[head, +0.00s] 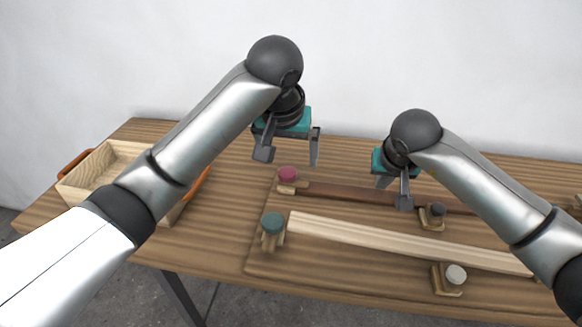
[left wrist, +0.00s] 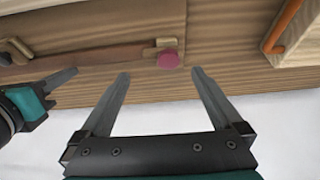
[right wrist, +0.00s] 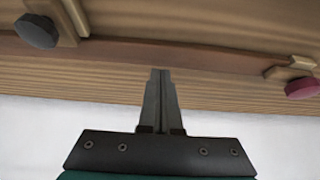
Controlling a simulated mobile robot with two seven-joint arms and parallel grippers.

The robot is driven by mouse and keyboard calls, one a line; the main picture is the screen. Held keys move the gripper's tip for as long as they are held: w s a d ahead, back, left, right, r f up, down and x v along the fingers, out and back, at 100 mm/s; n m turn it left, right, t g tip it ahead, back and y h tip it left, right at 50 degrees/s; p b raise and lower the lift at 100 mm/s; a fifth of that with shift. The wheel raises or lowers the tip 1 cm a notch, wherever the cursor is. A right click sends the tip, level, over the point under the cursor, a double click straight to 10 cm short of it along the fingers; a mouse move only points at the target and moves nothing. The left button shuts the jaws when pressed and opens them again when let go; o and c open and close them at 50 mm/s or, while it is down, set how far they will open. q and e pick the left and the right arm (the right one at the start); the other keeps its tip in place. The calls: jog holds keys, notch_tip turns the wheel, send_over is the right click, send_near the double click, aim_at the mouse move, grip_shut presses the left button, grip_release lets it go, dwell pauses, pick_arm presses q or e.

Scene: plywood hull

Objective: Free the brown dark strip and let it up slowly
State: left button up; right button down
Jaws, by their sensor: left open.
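The brown dark strip (head: 340,191) lies along the far part of the bench, its left end by a small wooden clamp with a maroon knob (head: 287,174). A clamp with a dark grey knob (head: 438,209) sits at its near edge further right. In the right wrist view the strip (right wrist: 190,55) crosses above my right gripper (right wrist: 160,73). That gripper is shut, its tips at the strip's edge; I cannot tell whether they touch it. My left gripper (head: 290,155) is open and empty above and behind the maroon knob, which also shows in the left wrist view (left wrist: 168,60).
A pale strip (head: 400,240) lies nearer, by clamps with a teal knob (head: 273,222) and a white knob (head: 456,274). An open wooden box (head: 84,172) with orange handles stands at the left. Bare bench top lies between box and clamps.

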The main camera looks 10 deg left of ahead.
aim_at(293, 178)
pick_arm(q)
jog(key=x, duration=1)
jog(key=shift+c, duration=0.4)
jog(key=c, duration=1)
pick_arm(e)
jog(key=shift+f, duration=0.1)
jog(key=shift+f, duration=0.1)
jog(key=shift+f, duration=0.6)
